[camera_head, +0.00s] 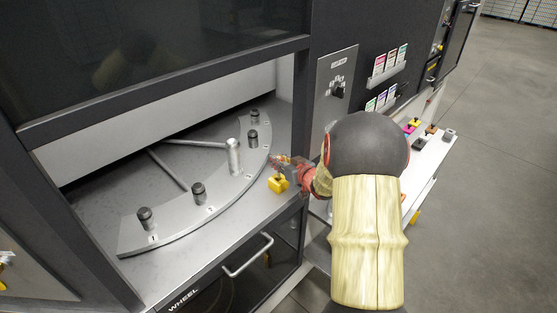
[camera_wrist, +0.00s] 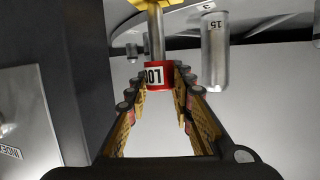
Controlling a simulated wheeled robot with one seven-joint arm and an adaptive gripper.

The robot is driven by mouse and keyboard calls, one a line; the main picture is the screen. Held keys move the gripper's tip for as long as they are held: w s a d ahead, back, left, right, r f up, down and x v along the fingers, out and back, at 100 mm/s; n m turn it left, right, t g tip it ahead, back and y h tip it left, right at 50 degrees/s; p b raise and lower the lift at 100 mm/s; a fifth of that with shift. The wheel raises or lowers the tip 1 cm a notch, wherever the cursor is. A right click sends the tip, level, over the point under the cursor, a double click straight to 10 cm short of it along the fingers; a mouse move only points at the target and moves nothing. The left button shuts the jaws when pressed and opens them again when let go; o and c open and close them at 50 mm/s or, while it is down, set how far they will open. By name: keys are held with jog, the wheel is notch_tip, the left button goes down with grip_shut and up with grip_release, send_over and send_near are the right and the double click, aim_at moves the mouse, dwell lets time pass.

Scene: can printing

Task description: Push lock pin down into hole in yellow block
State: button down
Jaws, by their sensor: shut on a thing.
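The yellow block (camera_head: 278,184) stands at the front right of the grey machine deck, beside the curved plate. My gripper (camera_head: 284,165) reaches in from the right, just above the block. In the wrist view my gripper (camera_wrist: 160,74) is shut on the lock pin (camera_wrist: 156,36), its fingers on either side of the pin's red head, which bears a white label. The pin's metal shaft runs from the red head to the yellow block (camera_wrist: 165,4) at the top edge of that view. I cannot tell how deep the shaft sits in the hole.
The curved plate (camera_head: 185,227) carries several dark knobs and a silver can (camera_head: 234,157), close left of my gripper; the can also shows in the wrist view (camera_wrist: 214,55). A control panel (camera_head: 336,90) stands behind my arm. A drawer handle (camera_head: 248,256) is below the deck.

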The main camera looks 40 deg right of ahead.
aim_at(279, 177)
jog(key=shift+f+b, duration=2)
jog(key=shift+f, duration=0.8)
jog(key=c, duration=1.5)
grip_release()
jog(key=v, duration=1.2)
